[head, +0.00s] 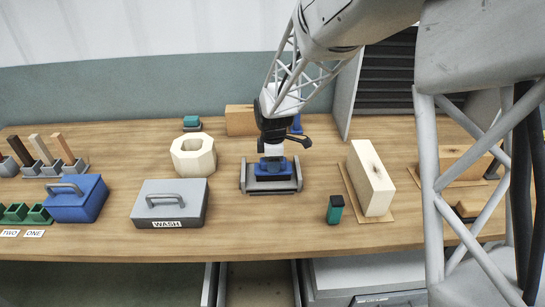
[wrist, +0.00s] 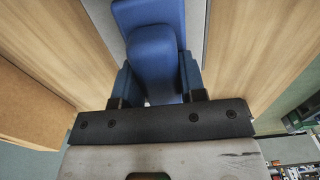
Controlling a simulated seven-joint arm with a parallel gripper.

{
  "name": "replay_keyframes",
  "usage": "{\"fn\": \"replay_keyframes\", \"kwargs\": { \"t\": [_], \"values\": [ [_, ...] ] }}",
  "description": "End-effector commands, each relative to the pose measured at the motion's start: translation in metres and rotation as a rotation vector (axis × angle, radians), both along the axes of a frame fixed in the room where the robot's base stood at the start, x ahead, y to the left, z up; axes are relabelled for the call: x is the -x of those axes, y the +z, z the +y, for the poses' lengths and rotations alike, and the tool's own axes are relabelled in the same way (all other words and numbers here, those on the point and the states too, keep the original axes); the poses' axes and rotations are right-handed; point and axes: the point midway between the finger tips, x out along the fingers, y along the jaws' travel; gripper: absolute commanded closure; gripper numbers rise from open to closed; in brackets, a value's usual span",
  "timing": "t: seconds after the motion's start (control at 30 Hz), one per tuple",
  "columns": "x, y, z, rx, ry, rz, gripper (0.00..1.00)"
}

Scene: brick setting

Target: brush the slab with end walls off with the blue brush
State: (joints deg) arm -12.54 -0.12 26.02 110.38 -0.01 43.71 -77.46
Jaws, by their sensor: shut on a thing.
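The slab with end walls (head: 254,186) is a grey piece with raised ends, lying on the wooden table near its middle. The blue brush (head: 268,171) is on or just over the slab, between its end walls; I cannot tell if it touches. My gripper (head: 272,158) is above it, pointing down, shut on the brush. In the wrist view the blue brush (wrist: 157,55) sits between the two fingers of my gripper (wrist: 158,90), and a grey strip of the slab (wrist: 197,25) shows beside it. The brush's underside is hidden.
A grey box labelled WASH (head: 170,212) and a blue box (head: 75,200) stand left. A pale hexagonal ring (head: 193,157) is behind. A pale block (head: 371,180) and a small dark-teal block (head: 335,210) stand right. Bare table lies in front of the slab.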

Motion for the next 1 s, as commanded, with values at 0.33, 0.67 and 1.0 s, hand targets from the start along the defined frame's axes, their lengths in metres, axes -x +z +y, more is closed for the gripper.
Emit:
{"fn": "replay_keyframes", "kwargs": {
  "t": [0.33, 0.67, 1.0],
  "values": [
    [0.028, 0.000, 0.000, 0.000, 0.001, 0.001, 0.84],
    [0.018, 0.003, 0.000, 0.000, 0.000, 0.000, 0.84],
    [-0.007, 0.002, 0.000, 0.000, 0.000, 0.001, 0.84]
  ]
}}
